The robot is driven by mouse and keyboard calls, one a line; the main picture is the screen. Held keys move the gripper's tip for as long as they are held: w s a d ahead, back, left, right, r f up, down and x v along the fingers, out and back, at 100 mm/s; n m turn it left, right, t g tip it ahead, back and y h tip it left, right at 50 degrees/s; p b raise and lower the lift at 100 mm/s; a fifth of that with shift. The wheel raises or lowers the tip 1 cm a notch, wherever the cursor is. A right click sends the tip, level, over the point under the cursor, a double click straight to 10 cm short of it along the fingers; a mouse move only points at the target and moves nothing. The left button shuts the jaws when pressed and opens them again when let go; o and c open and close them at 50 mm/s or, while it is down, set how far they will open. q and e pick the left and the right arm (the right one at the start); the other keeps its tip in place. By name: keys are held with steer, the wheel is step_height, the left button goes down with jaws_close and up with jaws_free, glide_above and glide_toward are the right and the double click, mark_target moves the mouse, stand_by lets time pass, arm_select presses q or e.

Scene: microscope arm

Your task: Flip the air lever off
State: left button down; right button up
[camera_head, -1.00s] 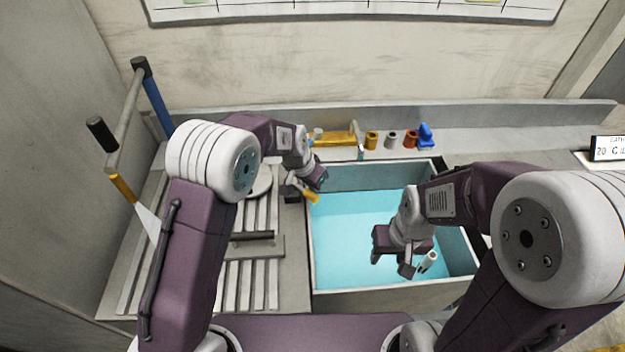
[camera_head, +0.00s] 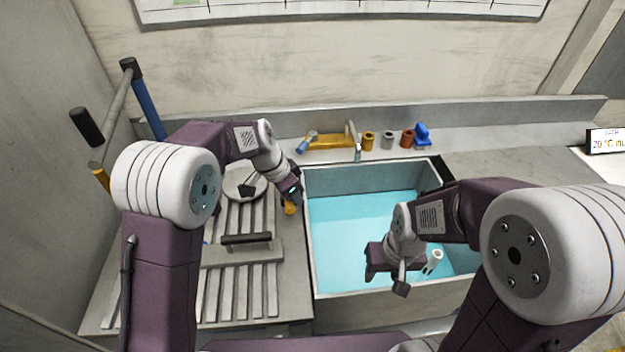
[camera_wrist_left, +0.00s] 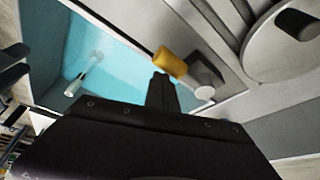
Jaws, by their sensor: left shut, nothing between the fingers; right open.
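A yellow-handled piece that looks like the air lever (camera_head: 290,208) is on the counter just left of the sink. In the left wrist view its yellow handle (camera_wrist_left: 170,62) lies just beyond my fingertips, with a grey-white base beside it. My left gripper (camera_head: 293,197) is shut and empty, right by the handle in the head view. I cannot tell whether it touches the handle. The gripper hides part of the lever in the head view. My right gripper (camera_head: 402,280) is open over the sink, near a white tube.
The blue-filled sink (camera_head: 310,240) has the white tube (camera_head: 433,262) standing in it. A yellow tap (camera_head: 330,142) and several coloured fittings line the back. A slatted rack (camera_head: 240,290), a round plate (camera_head: 240,180) and a black handle (camera_head: 246,238) are at left.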

arm_select(q)
steer(key=shift+a, duration=0.15)
arm_select(e)
steer(key=shift+f, duration=0.1)
stand_by(0.4)
arm_select(q)
steer(key=shift+d+r, duration=0.2)
steer(key=shift+d, duration=0.2)
steer(key=d, duration=0.1)
steer(key=d+r+p, duration=0.1)
steer(key=shift+w+d+r, duration=0.1)
steer(key=shift+d+r, duration=0.15)
steer(key=shift+d, duration=0.05)
steer(key=w+v, duration=0.1)
steer(key=v, duration=0.7)
steer(key=shift+r, duration=0.4)
arm_select(e)
steer(key=shift+d+r, duration=0.65)
steer(key=shift+d, duration=0.3)
arm_select(q)
steer(key=shift+w+a, duration=0.1)
steer(key=shift+a, duration=0.25)
arm_select(e)
steer(key=shift+a, duration=0.15)
arm_select(q)
steer(key=shift+d, duration=0.1)
